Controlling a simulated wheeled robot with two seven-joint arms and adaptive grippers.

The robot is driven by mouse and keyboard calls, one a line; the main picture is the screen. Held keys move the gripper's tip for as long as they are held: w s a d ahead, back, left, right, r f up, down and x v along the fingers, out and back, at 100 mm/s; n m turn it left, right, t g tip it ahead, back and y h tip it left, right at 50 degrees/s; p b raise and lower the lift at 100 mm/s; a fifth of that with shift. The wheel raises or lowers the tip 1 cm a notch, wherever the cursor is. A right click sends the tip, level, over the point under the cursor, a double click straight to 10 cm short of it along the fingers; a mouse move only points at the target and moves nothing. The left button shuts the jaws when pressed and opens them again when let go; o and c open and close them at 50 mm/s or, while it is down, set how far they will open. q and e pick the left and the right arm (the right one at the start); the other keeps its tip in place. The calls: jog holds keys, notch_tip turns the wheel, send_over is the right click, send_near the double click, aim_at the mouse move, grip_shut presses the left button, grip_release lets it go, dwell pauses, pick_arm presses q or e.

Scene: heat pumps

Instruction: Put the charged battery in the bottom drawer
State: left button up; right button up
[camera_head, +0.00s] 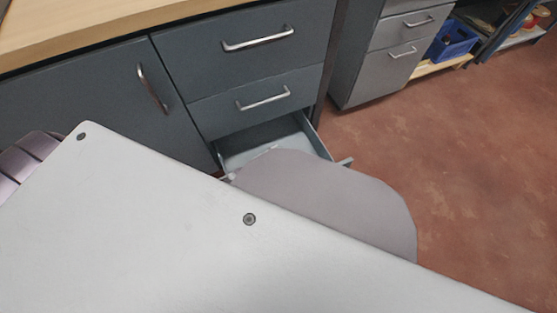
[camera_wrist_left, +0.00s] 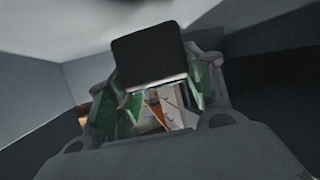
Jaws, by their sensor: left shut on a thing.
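The bottom drawer (camera_head: 264,138) stands pulled open under two shut drawers in the head view. Its near part is hidden behind my own grey body parts. In the left wrist view, a dark block, which looks like the battery (camera_wrist_left: 150,54), sits between the green-sided fingers of my left gripper (camera_wrist_left: 155,92), which is shut on it. Pale grey, wall-like surfaces surround the gripper there; I cannot tell for sure whether they are the drawer's inside. The left gripper is hidden in the head view. My right gripper shows in neither view.
A wooden worktop (camera_head: 75,30) runs above the dark grey cabinet door (camera_head: 90,100). A second drawer cabinet (camera_head: 385,70) stands at the back right, beside a blue crate (camera_head: 452,40) on a low shelf. The reddish floor (camera_head: 460,150) at the right is clear.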

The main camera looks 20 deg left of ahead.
pick_arm(q)
jog(key=shift+f+b, duration=0.95)
jog(key=shift+f, duration=0.85)
jog(key=o, duration=1.3)
jog(key=shift+f, duration=0.15)
jog(key=shift+p+v, duration=0.35)
jog(key=shift+v, duration=0.45)
jog(key=shift+p+v, duration=1)
jog(key=shift+v, duration=0.85)
jog(key=shift+p+v, duration=0.55)
jog(key=shift+v, duration=0.65)
